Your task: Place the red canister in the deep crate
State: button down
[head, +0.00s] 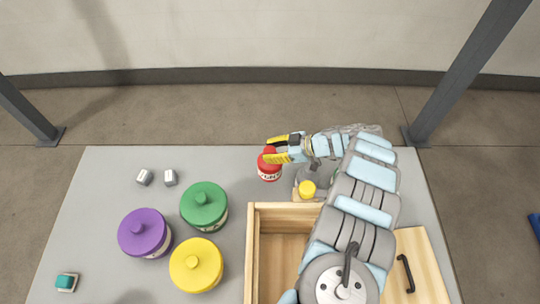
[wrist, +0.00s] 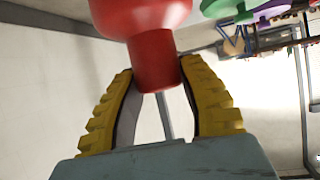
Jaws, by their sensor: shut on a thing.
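The red canister (head: 269,170) is a small red jar with a white label, near the back middle of the table in the head view. My gripper (head: 277,150) is shut on it, its yellow fingers around the narrow top. In the wrist view the red canister (wrist: 150,50) stands between the two yellow fingers (wrist: 158,95), which close on its neck. The deep crate (head: 250,240) is a wooden box at the front, nearer than the canister and partly under my arm. Its inside left part shows and looks empty; my arm hides the right part.
Green (head: 204,204), purple (head: 145,232) and yellow (head: 196,264) canisters stand left of the crate. A small yellow-topped thing (head: 307,188) stands behind the crate. Two small grey pieces (head: 144,177) and a teal block (head: 67,282) lie left. A wooden panel with a handle (head: 421,265) lies right.

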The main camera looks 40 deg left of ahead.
notch_tip(320, 180, up, 7)
jog(key=shift+f+p, duration=0.1)
jog(key=shift+p, duration=1.05)
jog(key=shift+a, duration=0.1)
jog(key=shift+w+a+f, duration=0.25)
jog(key=shift+a+f, duration=0.1)
jog(key=shift+f, duration=0.2)
jog(key=shift+w+a+f, duration=0.25)
jog(key=shift+a+f, duration=0.05)
jog(key=shift+f, duration=0.25)
jog(key=shift+w+a+f, duration=0.25)
jog(key=shift+a+f, duration=0.1)
jog(key=shift+f, duration=0.2)
jog(key=shift+w+a+f+m, duration=0.3)
jog(key=shift+w+a+f, duration=0.05)
jog(key=shift+w+f, duration=0.2)
jog(key=shift+w+a+f+t, duration=0.15)
jog(key=shift+w+t, duration=0.05)
jog(key=shift+t, duration=0.1)
jog(key=shift+w+a+f+m+y, duration=0.25)
jog(key=shift+w+m+y, duration=0.05)
jog(key=shift+w, duration=0.05)
jog(key=shift+w+a+f+t, duration=0.1)
jog(key=shift+w+t, duration=0.05)
jog(key=shift+t, duration=0.15)
jog(key=shift+w, duration=0.15)
